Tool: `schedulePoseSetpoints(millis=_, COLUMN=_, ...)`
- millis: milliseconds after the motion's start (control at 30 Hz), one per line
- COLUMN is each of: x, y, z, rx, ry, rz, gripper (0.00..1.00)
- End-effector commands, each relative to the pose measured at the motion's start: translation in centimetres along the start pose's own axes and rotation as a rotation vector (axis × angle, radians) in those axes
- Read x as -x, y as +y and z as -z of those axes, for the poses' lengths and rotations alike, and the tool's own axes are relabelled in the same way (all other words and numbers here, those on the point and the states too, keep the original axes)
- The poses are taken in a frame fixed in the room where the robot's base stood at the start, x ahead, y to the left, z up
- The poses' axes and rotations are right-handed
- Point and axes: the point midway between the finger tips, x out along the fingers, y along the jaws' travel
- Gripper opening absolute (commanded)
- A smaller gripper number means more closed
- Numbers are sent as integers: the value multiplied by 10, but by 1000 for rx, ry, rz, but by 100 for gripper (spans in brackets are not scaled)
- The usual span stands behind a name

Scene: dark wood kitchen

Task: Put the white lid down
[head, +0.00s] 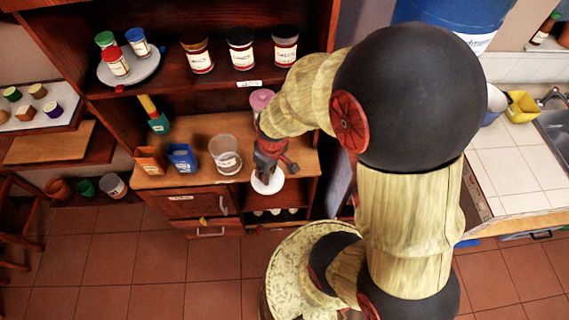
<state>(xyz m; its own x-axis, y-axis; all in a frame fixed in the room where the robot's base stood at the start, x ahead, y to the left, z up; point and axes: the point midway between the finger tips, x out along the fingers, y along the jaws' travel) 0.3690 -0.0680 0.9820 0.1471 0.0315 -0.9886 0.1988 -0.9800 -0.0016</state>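The white lid (269,185) is a small round disc at the front edge of the wooden cabinet's counter, right of the middle. My gripper (264,177) points down with its fingertips at the middle of the lid and appears shut on it. The lid's near side overlaps the counter edge in the picture, and I cannot tell how high it is above the counter. The gripper hides part of the lid's far side.
A clear open jar (225,154) with a label stands just left of my gripper. Blue (182,157) and orange (150,160) containers stand further left. A pink-lidded jar (262,99) is behind. Labelled jars (241,49) and a plate (130,70) fill the shelf above.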

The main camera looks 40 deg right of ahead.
Motion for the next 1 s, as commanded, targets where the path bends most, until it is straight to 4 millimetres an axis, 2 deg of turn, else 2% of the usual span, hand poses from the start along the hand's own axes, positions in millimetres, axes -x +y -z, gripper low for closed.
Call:
schedulePoseSetpoints(millis=167, x=-4, y=10, z=12, rx=-11, ry=0, rz=-2, gripper=5)
schedulePoseSetpoints(millis=567, x=-53, y=71, z=66, rx=-12, ry=0, rz=-3, gripper=5)
schedulePoseSetpoints(millis=700, x=-82, y=84, z=75, rx=-12, ry=-1, rz=-2, gripper=5)
schedulePoseSetpoints(millis=800, x=-95, y=91, z=81, rx=-11, ry=-1, rz=-2, gripper=5)
schedulePoseSetpoints(millis=1000, x=-106, y=98, z=87, rx=-10, ry=1, rz=-3, gripper=5)
